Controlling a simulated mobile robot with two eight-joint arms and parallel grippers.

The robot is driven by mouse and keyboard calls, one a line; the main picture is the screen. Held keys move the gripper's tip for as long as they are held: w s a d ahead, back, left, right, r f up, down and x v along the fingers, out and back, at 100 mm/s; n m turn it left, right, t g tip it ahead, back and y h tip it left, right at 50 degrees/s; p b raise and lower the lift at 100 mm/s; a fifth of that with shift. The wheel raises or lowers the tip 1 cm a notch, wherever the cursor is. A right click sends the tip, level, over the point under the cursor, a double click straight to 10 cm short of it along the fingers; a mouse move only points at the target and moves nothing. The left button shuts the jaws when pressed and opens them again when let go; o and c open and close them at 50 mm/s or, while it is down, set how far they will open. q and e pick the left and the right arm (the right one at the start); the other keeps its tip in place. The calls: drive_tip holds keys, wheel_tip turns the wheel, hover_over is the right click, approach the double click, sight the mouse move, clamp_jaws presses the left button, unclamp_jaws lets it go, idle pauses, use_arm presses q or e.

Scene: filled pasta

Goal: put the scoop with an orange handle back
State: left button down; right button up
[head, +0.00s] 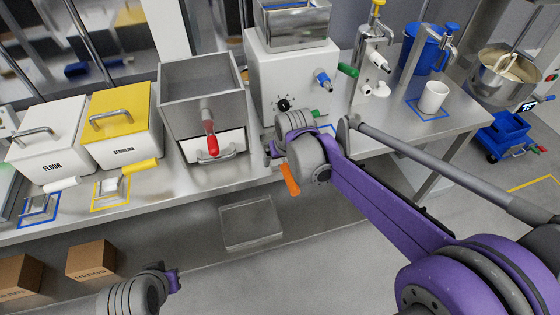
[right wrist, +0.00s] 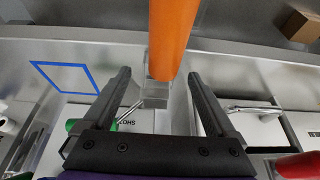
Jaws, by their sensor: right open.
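The scoop's orange handle (head: 291,180) shows in the head view at the counter's front edge, just below my right gripper (head: 271,151). In the right wrist view the orange handle (right wrist: 172,38) comes down from the top, and the clear or metallic scoop head (right wrist: 156,92) lies between the two fingers. My right gripper (right wrist: 159,74) is open there, one finger on each side of the scoop head. I cannot tell whether the fingers touch it. A blue square outline (right wrist: 65,78) on the counter is left of the scoop and looks empty. My left gripper (head: 172,279) is low in the head view, its jaws unclear.
White flour (head: 50,140) and yellow-lidded semolina (head: 123,125) bins stand at the left, with scoops in front. A steel hopper with a red handle (head: 210,146) stands beside a white machine (head: 282,80). A grey tray (head: 250,222) is below the counter. A white cup (head: 433,97) stands at the right.

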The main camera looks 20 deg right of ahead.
drive_tip(key=v, duration=0.8)
drive_tip(key=shift+s+r, duration=0.2)
drive_tip(key=s+d+f, duration=0.1)
drive_tip(key=s+f, duration=0.2)
drive_tip(key=s, duration=0.3)
drive_tip(key=s+d+f, duration=0.1)
drive_tip(key=s+f, duration=0.2)
drive_tip(key=s, duration=0.4)
drive_tip(key=s+d+f+t, duration=0.1)
drive_tip(key=s+f, duration=0.2)
drive_tip(key=s, duration=0.4)
drive_tip(key=shift+f, duration=0.35)
drive_tip(key=shift+d, duration=0.1)
